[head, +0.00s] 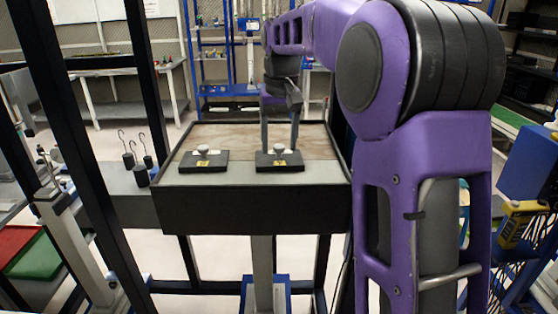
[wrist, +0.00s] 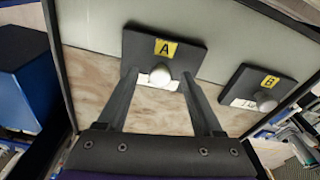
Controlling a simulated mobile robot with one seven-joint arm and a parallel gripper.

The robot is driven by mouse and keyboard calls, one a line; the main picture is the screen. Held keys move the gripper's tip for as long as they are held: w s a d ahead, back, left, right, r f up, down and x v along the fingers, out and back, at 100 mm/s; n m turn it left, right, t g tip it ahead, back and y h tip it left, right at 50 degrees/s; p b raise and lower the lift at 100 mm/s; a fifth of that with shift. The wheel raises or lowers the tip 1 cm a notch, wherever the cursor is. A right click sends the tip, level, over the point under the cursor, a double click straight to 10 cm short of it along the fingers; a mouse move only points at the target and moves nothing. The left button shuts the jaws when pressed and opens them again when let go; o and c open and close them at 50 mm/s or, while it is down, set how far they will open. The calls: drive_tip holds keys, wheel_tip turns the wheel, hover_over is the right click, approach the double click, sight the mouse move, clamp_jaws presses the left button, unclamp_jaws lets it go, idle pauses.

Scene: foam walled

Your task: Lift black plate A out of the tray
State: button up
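Black plate A (head: 264,164) lies flat in the front part of the dark-walled tray (head: 250,207), on the right. In the wrist view, plate A (wrist: 137,48) shows its yellow "A" label and a pale round knob (wrist: 161,77). My gripper (head: 280,143) is over plate A with its fingers pointing down. In the wrist view, my gripper (wrist: 159,80) is open, one finger on each side of the knob, with a visible gap on both sides. The fingertips overlap the plate's near edge in that view; whether they touch it I cannot tell.
A second black plate (head: 204,161) with a knob lies left of plate A; the wrist view shows this plate (wrist: 256,87) labelled B. The tray's wooden floor (head: 240,136) is bare behind the plates. Hooked weights (head: 140,172) stand left of the tray, near a dark post (head: 75,150).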

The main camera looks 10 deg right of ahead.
clamp_jaws()
drive_tip(key=shift+r, duration=0.15)
idle(1.1)
